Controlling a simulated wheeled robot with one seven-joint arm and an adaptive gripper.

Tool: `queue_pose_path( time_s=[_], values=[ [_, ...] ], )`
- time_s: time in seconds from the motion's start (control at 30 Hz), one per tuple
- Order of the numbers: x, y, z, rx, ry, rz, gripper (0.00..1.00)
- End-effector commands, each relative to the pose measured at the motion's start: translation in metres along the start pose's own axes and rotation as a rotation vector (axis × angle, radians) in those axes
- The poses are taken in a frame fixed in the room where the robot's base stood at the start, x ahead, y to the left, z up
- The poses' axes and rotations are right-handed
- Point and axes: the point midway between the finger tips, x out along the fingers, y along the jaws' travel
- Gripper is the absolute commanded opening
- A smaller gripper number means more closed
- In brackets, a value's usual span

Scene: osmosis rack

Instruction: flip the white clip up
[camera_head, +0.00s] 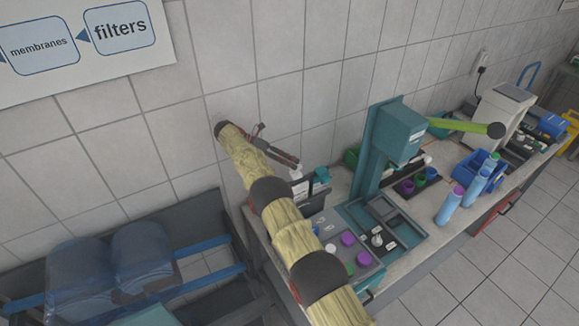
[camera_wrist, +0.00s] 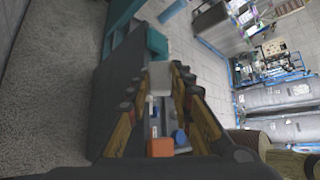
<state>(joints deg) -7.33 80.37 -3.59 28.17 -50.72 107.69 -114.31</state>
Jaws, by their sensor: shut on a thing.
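My gripper (camera_wrist: 160,84) reaches over a dark open box (camera_head: 318,209) at the left end of the bench. Its fingers are closed in on a small white piece (camera_wrist: 159,76), which appears to be the white clip. In the head view my gripper (camera_head: 294,164) is seen from the side, tilted down, and the white piece (camera_head: 296,174) shows just below its fingertips. The fingers partly cover the piece in the wrist view, and its exact tilt cannot be told.
Teal-topped items (camera_head: 321,176) stand right of the fingertips. An orange block (camera_wrist: 160,147) and a blue cap (camera_wrist: 180,137) show between the fingers. A teal stand (camera_head: 380,150) rises farther right. The tiled wall is close behind my gripper.

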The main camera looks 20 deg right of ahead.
Motion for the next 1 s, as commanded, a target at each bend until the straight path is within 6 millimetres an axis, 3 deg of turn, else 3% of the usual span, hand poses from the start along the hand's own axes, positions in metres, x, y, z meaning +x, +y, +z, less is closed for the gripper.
queue_pose_path(
  time_s=[0.7,0.73,1.0],
  values=[
    [0.0002,0.0019,0.0012,-0.017,-0.001,-0.016,0.0],
    [0.0002,0.0019,0.0012,-0.017,-0.001,-0.016,0.23],
    [0.0,0.0018,0.0009,-0.016,-0.001,-0.016,0.38]
  ],
)
